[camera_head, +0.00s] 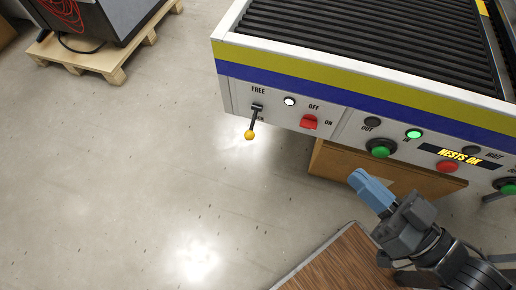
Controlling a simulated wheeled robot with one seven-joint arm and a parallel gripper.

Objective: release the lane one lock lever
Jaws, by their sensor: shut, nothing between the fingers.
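The lock lever (253,122) is a short dark lever with a yellow ball knob. It sits at the left end of the grey front panel (340,125), below the word FREE.
A wooden surface (345,258) lies below my gripper. Open floor lies left.

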